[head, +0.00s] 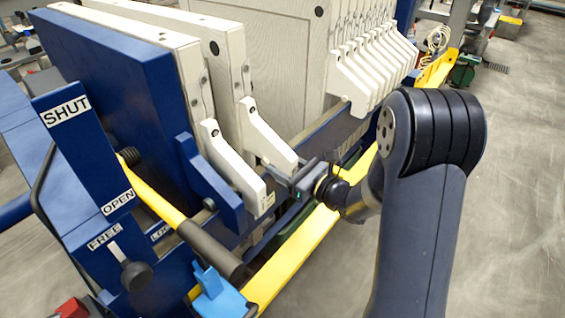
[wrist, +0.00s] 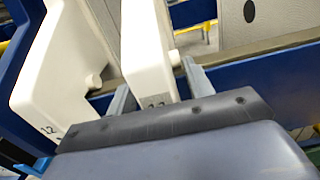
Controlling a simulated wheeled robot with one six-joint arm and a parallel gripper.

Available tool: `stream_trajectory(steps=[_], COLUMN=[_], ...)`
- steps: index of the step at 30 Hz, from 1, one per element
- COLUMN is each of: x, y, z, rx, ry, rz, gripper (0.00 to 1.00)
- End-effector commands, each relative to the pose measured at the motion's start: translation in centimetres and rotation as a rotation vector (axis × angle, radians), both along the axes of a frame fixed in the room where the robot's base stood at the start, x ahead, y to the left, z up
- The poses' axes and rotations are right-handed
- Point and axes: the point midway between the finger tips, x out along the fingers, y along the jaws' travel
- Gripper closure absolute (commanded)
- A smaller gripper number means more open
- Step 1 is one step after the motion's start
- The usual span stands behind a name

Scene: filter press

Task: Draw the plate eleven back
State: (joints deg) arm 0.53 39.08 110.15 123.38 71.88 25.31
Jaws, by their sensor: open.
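Two pale filter plates stand apart from the main pack in the head view, with white handles sticking out. The nearer plate's handle (head: 230,165) is labelled 12 in the wrist view (wrist: 50,105). The handle of the plate behind it (head: 265,138) lies between my fingers in the wrist view (wrist: 147,50); its number is partly hidden by my gripper and I cannot read it surely. My gripper (head: 287,176) is open, one finger on each side of this handle (wrist: 158,88). I cannot tell whether either finger touches it.
The main pack of plates (head: 375,65) stands farther back, beyond a gap. A blue end plate (head: 110,80) stands at left. A lever panel marked SHUT, OPEN and FREE (head: 110,190) is in front. A yellow rail (head: 310,240) runs below; open floor lies right.

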Motion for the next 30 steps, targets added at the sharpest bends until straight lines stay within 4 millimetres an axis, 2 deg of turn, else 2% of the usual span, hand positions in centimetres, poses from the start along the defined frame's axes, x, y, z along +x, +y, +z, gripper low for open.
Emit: stream_trajectory(steps=[9,27,30], x=[0.18,0.16,0.16], y=[0.25,0.23,0.23], z=[-0.04,-0.02,-0.02], rx=[0.000,0.000,0.000], ry=[0.000,0.000,0.000], rz=[0.000,0.000,0.000], gripper=[0.51,0.99,1.00])
